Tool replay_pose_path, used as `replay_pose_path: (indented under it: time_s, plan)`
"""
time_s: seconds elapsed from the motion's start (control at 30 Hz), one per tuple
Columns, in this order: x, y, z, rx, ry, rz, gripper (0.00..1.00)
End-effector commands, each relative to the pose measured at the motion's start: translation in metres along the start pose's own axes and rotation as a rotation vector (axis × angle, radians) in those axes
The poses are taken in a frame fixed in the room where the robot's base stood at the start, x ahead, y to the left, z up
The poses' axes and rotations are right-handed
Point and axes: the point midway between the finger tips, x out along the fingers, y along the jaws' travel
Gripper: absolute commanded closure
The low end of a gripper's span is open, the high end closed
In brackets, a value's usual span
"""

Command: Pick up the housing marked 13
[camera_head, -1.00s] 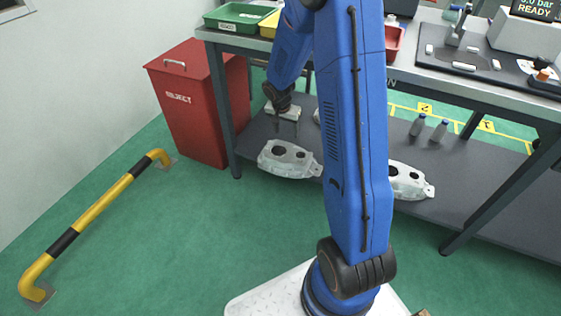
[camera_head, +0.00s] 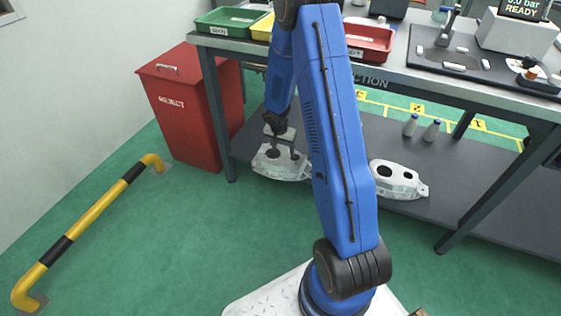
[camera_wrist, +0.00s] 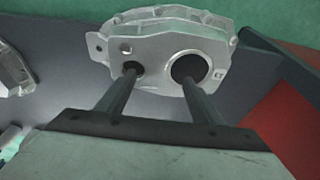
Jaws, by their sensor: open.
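A cast aluminium housing (camera_head: 272,166) lies on the lower shelf (camera_head: 330,197) of the bench, near its left end. In the wrist view the same housing (camera_wrist: 158,43) fills the top middle, with a small hole on the left and a larger dark hole on the right. A small dark mark beside the larger hole appears upside down and may read 13. My gripper (camera_wrist: 158,80) is open. Its two fingers are apart and their tips are over or in the two holes; I cannot tell which. In the head view my gripper (camera_head: 283,152) is right above this housing.
A second housing (camera_head: 398,181) lies farther right on the shelf, partly behind my arm. A red reject bin (camera_head: 188,108) stands left of the bench. The bench top is above the shelf.

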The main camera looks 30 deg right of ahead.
Motion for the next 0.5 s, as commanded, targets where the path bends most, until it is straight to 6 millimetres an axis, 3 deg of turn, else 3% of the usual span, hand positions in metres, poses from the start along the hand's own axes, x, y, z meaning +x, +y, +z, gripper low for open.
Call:
replay_pose_path:
  time_s: [0.17, 0.5]
  plan:
    - [0.008, 0.001, 0.000, -0.001, 0.000, 0.001, 0.40]
    - [0.044, 0.006, 0.002, -0.002, 0.000, 0.002, 0.40]
